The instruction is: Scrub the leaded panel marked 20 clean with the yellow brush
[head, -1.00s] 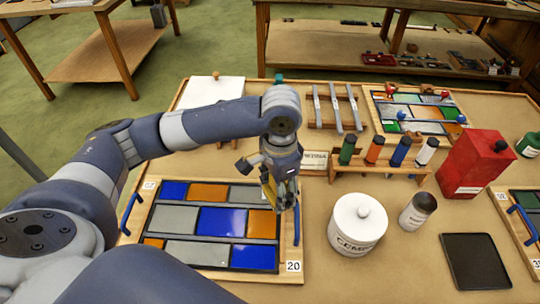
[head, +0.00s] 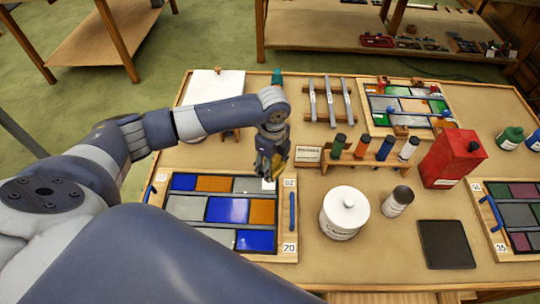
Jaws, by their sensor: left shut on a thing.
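The leaded panel marked 20 (head: 215,237) lies in a wooden frame on the table, left of centre, with blue, orange and grey panes and dark lead lines. Some of its near left part is hidden by my arm. My left gripper (head: 271,167) is over the panel's far right corner, pointing down. It is shut on the yellow brush (head: 276,172), of which only a little shows between the fingers. Whether the bristles touch the glass I cannot tell. A small whitish patch (head: 268,184) shows on the grey pane just below. My right gripper is out of view.
Right of the panel stand a white lidded tub (head: 344,213), a grey canister (head: 398,201), a wooden rack of bottles (head: 362,165) and a red can (head: 450,158). A dark tray (head: 446,244) and another panel (head: 515,215) lie at the right. Bare tabletop separates panel and tub.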

